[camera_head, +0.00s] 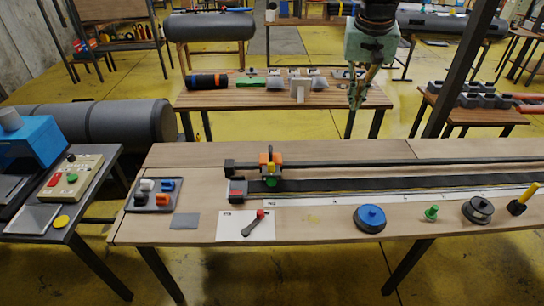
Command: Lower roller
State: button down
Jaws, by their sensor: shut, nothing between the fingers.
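A small carriage with orange blocks and a green part (271,168) sits on the long black strip (380,183) near the strip's left end. It looks like the roller unit, but whether its roller touches the strip is too small to tell. A grey and red block (238,190) stands at the strip's left end. A dark lever with a red knob (254,223) lies on a white sheet (231,226) in front. My gripper (355,103) hangs at the upper right, pointing down, shut and empty. It is well apart from the carriage.
A dark rail (420,162) runs along the front table. A blue round lid (370,218), a green knob (431,213), a spool (478,209) and a yellow-handled tool (522,199) stand at its front right. A dark post (462,65) rises right of my arm.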

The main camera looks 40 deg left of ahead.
jog(key=s+a+f+n+p, duration=0.1)
jog(key=s+a+f, duration=0.1)
jog(key=a+f, duration=0.35)
jog(key=s+a+f, duration=0.1)
jog(key=a+f, duration=0.1)
jog(key=a, duration=0.6)
jog(key=n+g+p, duration=0.1)
jog(key=g, duration=0.1)
send_over(272, 164)
notch_tip(272, 164, down, 8)
jog(key=shift+w+a, duration=0.3)
jog(key=shift+w, duration=0.05)
jog(key=shift+f, duration=0.1)
jog(key=f, duration=1.1)
jog(key=shift+w+a, duration=0.15)
jog(key=shift+w, duration=0.1)
jog(key=shift+s+d+f+p, duration=0.2)
jog(key=shift+s+f, duration=0.05)
jog(key=shift+f, duration=0.35)
jog(key=shift+s+d+f+p, duration=0.15)
jog(key=shift+s+f, duration=0.05)
jog(key=shift+f, duration=0.35)
